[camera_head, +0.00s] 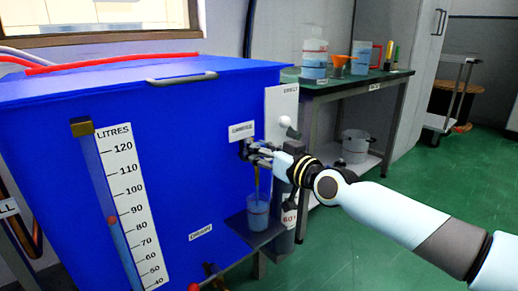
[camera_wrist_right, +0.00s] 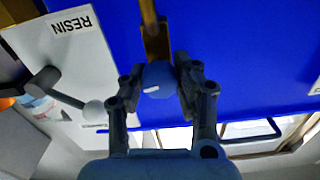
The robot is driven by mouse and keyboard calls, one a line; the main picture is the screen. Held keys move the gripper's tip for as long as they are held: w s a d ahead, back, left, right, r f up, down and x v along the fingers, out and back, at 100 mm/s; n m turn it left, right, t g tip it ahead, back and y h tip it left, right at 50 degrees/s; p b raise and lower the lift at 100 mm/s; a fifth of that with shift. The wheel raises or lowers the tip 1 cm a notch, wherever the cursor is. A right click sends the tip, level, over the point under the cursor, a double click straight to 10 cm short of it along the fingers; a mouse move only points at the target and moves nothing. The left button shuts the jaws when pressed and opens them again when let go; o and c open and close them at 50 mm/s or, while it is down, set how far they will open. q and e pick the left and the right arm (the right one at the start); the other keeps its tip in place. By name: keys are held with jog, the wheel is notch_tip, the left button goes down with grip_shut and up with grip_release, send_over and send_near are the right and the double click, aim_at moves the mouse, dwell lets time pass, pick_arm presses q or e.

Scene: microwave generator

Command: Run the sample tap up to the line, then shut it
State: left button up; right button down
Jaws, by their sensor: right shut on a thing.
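My right gripper (camera_head: 262,155) is shut on the blue-grey knob (camera_wrist_right: 158,78) of the sample tap, on the right part of the blue tank's front. In the right wrist view the gripper (camera_wrist_right: 157,88) has a finger on each side of the knob, with the brass tap body (camera_wrist_right: 151,40) beyond it. A thin brownish strip runs down from the tap towards the beaker; I cannot tell whether it is spout or liquid. The clear beaker (camera_head: 258,213) stands upright on a small dark shelf (camera_head: 254,234) below the tap. Its contents look bluish; its line is too small to make out. My left gripper is out of view.
The blue tank (camera_head: 170,175) carries a litre scale (camera_head: 128,190) at its left and a drain label (camera_head: 200,232) low down. A white-knobbed lever (camera_head: 286,122) is close to my right gripper.

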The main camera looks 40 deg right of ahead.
jog(key=m, duration=0.2)
jog(key=shift+m, duration=0.3)
jog(key=c, duration=0.9)
grip_release()
jog(key=shift+c, duration=0.2)
